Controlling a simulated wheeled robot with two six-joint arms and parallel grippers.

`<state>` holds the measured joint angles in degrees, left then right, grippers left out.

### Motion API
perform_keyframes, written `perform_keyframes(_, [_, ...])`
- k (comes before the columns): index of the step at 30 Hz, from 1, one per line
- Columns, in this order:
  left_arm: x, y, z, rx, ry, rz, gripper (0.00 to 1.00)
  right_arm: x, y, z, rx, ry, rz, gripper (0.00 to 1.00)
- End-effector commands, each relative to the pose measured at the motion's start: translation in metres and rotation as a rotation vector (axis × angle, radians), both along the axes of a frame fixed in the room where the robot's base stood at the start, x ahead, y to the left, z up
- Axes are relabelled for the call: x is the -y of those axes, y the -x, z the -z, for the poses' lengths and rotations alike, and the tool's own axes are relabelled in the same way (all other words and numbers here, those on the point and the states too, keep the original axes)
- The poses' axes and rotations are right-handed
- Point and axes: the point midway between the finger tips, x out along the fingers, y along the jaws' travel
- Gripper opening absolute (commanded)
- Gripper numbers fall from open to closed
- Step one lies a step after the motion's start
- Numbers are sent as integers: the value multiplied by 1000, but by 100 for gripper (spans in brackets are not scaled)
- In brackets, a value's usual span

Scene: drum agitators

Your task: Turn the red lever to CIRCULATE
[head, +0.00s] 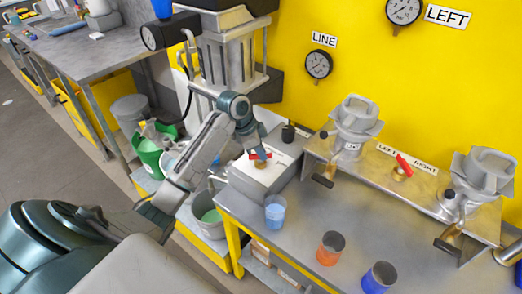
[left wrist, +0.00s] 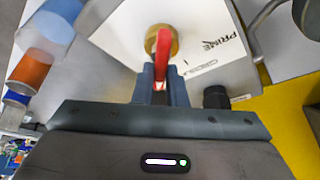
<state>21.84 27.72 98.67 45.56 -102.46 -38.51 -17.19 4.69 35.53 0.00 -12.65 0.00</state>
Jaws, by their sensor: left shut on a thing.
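A red lever (head: 267,156) on a brass valve sits on top of a white box (head: 262,178) on the bench. My left gripper (head: 257,152) reaches down onto the lever from above and is shut on it. In the left wrist view the red lever (left wrist: 161,68) lies between the fingertips (left wrist: 161,88), with the brass valve body (left wrist: 162,42) just beyond. A label reading PRIME (left wrist: 223,42) is beside the valve; a second label (left wrist: 197,69) is too oblique to read. My right gripper is not in view.
A second red lever (head: 404,162) on the raised shelf stands between LEFT and RIGHT labels. Blue (head: 276,213), orange (head: 330,249) and dark blue (head: 379,278) cups stand on the bench. A dark knob (head: 288,132) stands close behind the gripper. Buckets are at left.

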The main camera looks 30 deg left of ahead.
Motion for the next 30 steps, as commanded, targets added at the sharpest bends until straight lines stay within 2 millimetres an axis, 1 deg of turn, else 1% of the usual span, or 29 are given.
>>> perform_keyframes(8, [0, 0, -6, -2, 1, -115, 0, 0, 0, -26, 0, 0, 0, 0])
perform_keyframes(21, [0, 0, -7, -2, 2, -477, 0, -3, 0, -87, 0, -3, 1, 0])
perform_keyframes(30, [-1, -1, -5, 0, 2, -673, 0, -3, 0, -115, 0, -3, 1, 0])
